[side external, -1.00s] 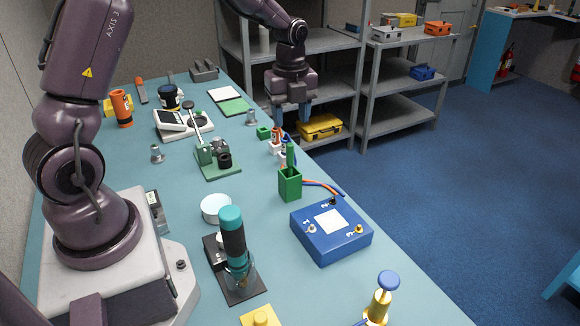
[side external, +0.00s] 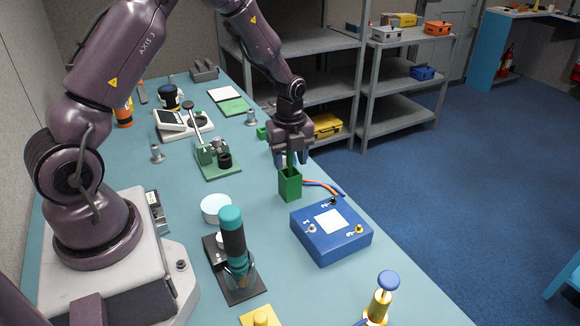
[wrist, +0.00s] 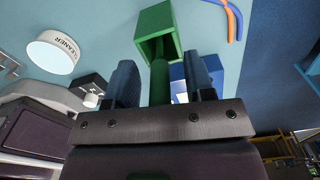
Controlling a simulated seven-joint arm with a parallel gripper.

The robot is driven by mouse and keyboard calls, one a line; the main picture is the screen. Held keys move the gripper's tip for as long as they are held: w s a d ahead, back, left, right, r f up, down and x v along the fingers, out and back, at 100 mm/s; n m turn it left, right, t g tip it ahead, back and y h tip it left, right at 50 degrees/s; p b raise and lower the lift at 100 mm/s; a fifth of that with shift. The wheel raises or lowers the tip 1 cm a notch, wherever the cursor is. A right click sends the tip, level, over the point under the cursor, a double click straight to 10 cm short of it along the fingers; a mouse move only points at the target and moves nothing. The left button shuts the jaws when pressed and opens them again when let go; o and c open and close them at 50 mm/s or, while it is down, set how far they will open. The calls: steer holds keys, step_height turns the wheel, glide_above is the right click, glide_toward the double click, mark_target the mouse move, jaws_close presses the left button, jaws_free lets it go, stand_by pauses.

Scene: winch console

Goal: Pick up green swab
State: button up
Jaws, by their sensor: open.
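The green swab (side external: 290,160) stands upright in a green square holder (side external: 290,186) near the right edge of the bench. My gripper (side external: 291,157) points down just above the holder, with its fingers on either side of the swab. In the wrist view the swab (wrist: 160,82) lies between the two spread blue fingers of my gripper (wrist: 160,82), with a gap on each side. The holder (wrist: 156,26) shows beyond the fingertips. My gripper is open, and its palm hides part of the swab.
A blue box (side external: 331,230) with terminals and orange and blue leads stands just in front of the holder. A white round cleaner tin (side external: 216,208) and a teal-capped tool (side external: 232,234) stand to the left. A green stand (side external: 215,161) is behind.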

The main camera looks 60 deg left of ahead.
steer(key=shift+c, duration=0.3)
jaws_close()
steer(key=shift+r, duration=0.15)
step_height(320, 180, up, 10)
steer(key=shift+f, duration=0.1)
